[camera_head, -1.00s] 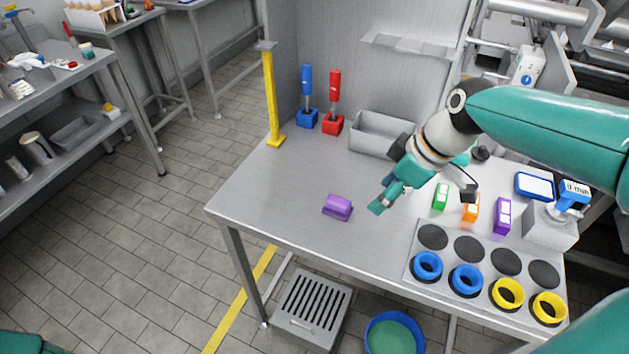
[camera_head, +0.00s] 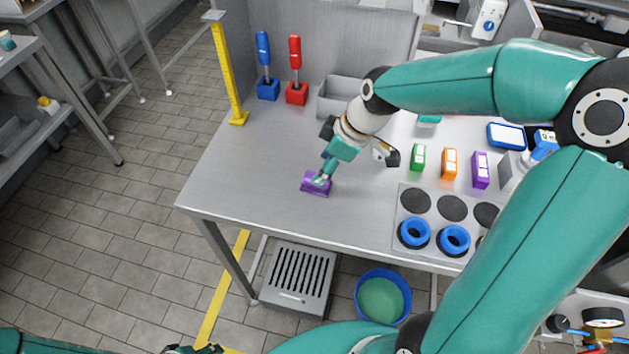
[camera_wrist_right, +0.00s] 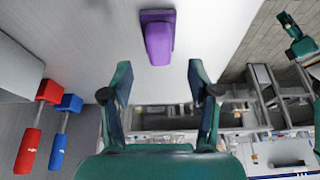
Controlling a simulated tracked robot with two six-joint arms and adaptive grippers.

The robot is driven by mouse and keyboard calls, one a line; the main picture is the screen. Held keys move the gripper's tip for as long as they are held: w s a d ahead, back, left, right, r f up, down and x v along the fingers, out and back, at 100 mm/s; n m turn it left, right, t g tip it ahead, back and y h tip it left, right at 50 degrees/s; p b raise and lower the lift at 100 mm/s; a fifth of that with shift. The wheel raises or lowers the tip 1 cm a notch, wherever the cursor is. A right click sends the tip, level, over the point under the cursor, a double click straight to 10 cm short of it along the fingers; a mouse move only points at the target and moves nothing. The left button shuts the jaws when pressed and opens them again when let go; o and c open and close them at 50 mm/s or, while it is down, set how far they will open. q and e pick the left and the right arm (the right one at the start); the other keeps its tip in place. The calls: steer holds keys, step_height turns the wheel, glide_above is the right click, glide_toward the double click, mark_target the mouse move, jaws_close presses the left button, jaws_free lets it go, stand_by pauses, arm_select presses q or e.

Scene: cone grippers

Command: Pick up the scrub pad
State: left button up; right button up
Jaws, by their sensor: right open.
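The purple scrub pad (camera_head: 315,187) lies on the metal table, left of the middle of its top. My right gripper (camera_head: 323,178) overlaps the pad in the head view and hides part of it. In the right wrist view the two fingers (camera_wrist_right: 160,76) are spread wide with nothing between them. The pad (camera_wrist_right: 158,38) shows there beyond the fingertips, roughly centred between them. A part of my left arm's end (camera_head: 192,349) shows at the bottom edge of the head view, cut off, so its fingers cannot be made out.
Green (camera_head: 418,157), orange (camera_head: 449,163) and purple (camera_head: 480,170) blocks stand to the right. Blue rings (camera_head: 414,233) sit on a plate with dark discs. A grey bin (camera_head: 342,97), blue and red handled tools, and a yellow post (camera_head: 229,75) stand behind. The table left of the pad is clear.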

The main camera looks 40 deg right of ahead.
steer(key=shift+p+x, duration=0.55)
steer(key=shift+x, duration=2.2)
steer(key=shift+s+d, duration=0.1)
steer(key=c, duration=1)
